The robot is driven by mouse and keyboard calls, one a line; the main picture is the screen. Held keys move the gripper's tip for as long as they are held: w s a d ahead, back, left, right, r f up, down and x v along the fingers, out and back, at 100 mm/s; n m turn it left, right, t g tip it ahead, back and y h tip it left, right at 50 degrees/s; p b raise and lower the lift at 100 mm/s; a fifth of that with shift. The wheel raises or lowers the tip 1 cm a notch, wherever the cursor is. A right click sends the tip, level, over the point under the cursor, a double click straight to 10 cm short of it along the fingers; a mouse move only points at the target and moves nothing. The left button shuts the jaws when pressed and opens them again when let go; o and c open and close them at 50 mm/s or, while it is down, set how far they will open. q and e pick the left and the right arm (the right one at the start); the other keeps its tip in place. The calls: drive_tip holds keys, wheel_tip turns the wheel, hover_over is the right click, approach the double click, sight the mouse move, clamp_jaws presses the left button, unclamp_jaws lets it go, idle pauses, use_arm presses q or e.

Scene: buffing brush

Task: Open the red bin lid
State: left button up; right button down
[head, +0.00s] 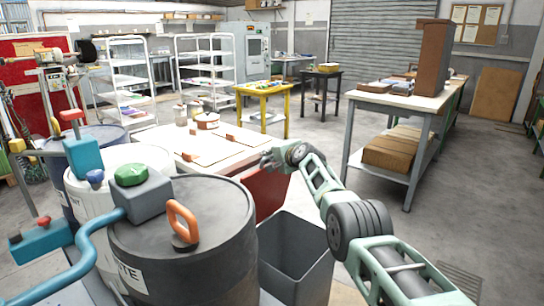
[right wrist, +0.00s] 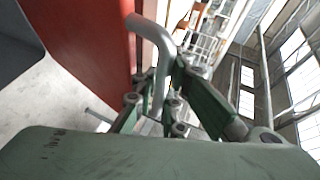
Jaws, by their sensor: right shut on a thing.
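A red bin or cabinet (head: 266,192) stands in the middle of the head view, with a pale flat top (head: 215,147) carrying small orange-red grips. My right gripper (head: 271,160) is at the top right corner of its red side. In the right wrist view, the red panel (right wrist: 92,40) fills the upper left, and a bent grey bar handle (right wrist: 163,44) stands beside it. My right gripper (right wrist: 165,88) is shut on this handle, its fingers to both sides of the bar. The handle's lower end is hidden by the fingers. My left gripper is not in view.
A dark drum (head: 185,240) with an orange ring handle stands at the front left. An open grey bin (head: 298,250) stands below my right arm. A workbench (head: 400,98) is at the right, a yellow table (head: 262,91) behind. The floor between is clear.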

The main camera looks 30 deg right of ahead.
drive_tip(key=shift+r, duration=0.3)
drive_tip(key=c, duration=1.8)
unclamp_jaws()
drive_tip(key=shift+c, duration=0.2)
drive_tip(key=shift+f, duration=0.1)
drive_tip(key=shift+f, duration=0.1)
drive_tip(key=shift+s+d, duration=0.1)
drive_tip(key=shift+d, duration=0.05)
